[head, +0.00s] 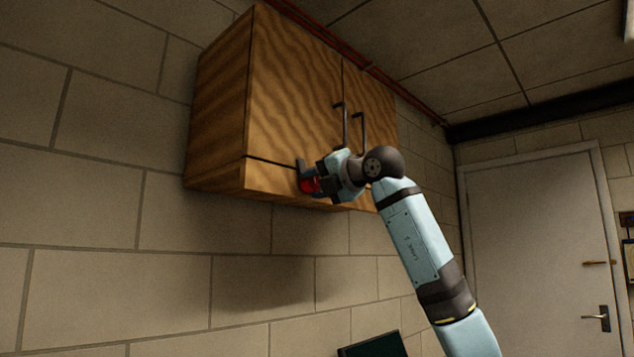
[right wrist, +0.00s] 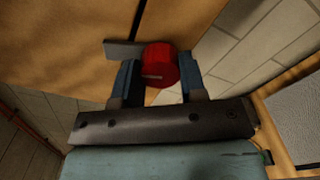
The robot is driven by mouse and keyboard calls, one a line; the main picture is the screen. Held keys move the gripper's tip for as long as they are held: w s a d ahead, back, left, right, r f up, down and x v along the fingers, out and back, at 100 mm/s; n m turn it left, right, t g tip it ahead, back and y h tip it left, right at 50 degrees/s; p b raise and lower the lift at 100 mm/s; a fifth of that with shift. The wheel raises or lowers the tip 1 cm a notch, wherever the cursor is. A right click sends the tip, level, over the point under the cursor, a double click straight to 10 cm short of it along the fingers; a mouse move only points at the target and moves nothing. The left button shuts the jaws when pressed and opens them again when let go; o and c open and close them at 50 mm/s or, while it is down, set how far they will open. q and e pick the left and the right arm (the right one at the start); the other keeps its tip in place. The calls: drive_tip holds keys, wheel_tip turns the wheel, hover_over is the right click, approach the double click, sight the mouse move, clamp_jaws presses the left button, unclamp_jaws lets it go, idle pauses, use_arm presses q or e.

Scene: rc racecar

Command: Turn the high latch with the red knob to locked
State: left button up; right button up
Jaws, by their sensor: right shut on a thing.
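The red knob (head: 310,186) of the latch is low on the front of the wooden wall cabinet (head: 290,85), near its bottom edge. In the right wrist view the red knob (right wrist: 160,65) sits between the two blue fingers of my right gripper (right wrist: 159,82), which is shut on it. A grey latch bar (right wrist: 122,49) sticks out to the left of the knob in that view. In the head view the grey bar (head: 300,167) stands up beside the knob, and the gripper (head: 316,177) partly hides the latch. My left gripper is not in view.
Two dark door handles (head: 345,125) hang just above my right gripper. A red pipe (head: 330,45) runs along the top of the cabinet. A white door (head: 530,240) is at the right. A dark panel (head: 373,346) shows at the bottom edge. The wall below the cabinet is clear.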

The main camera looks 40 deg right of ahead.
drive_tip(key=shift+m, duration=1.6)
drive_tip(key=o, duration=0.9)
drive_tip(key=s, duration=0.4)
drive_tip(key=s+d, duration=0.1)
drive_tip(key=s, duration=0.4)
drive_tip(key=s+d, duration=0.1)
drive_tip(key=s, duration=0.3)
drive_tip(key=shift+s+d, duration=0.15)
drive_tip(key=shift+s, duration=0.15)
